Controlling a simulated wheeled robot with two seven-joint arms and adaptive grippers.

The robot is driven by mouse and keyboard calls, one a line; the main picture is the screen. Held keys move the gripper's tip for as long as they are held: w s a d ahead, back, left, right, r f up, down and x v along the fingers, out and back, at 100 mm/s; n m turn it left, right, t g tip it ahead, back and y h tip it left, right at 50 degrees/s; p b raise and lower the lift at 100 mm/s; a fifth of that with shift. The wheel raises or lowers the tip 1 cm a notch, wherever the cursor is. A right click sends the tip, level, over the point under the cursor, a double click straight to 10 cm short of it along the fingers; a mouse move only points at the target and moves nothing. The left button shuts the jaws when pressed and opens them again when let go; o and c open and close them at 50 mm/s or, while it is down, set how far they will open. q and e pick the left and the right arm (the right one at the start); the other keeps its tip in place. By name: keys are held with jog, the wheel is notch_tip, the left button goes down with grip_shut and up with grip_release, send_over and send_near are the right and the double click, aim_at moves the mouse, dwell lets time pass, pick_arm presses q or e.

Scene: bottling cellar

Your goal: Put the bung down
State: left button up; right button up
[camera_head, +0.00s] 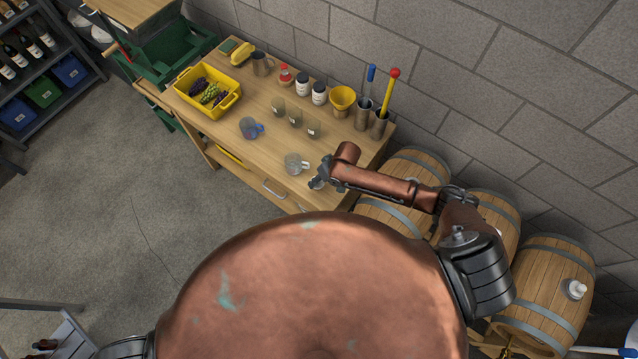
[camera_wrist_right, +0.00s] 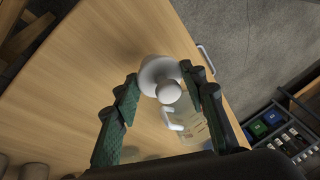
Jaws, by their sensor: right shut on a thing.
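The white bung (camera_wrist_right: 160,76) sits between the two dark green fingers of my right gripper (camera_wrist_right: 160,84) in the right wrist view. The gripper is shut on it. Its round wide part and a small knob show. In the head view my right gripper (camera_head: 318,178) is at the front right of the wooden workbench (camera_head: 225,135), with a small pale bit of the bung (camera_head: 317,184) showing. I cannot tell whether the bung touches the bench top. My left gripper is not in view.
A yellow crate (camera_head: 222,107) holds grapes. Barrels (camera_head: 545,300) stand at the right, one with a white bung (camera_head: 576,289).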

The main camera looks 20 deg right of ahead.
aim_at(321, 183)
jog(key=shift+s+f, duration=0.1)
jog(key=shift+f, duration=1.35)
jog(key=shift+f, duration=0.15)
jog(key=o, duration=1.2)
jog(key=shift+c, duration=0.2)
jog(key=v, duration=1.2)
jog(key=shift+b, duration=0.4)
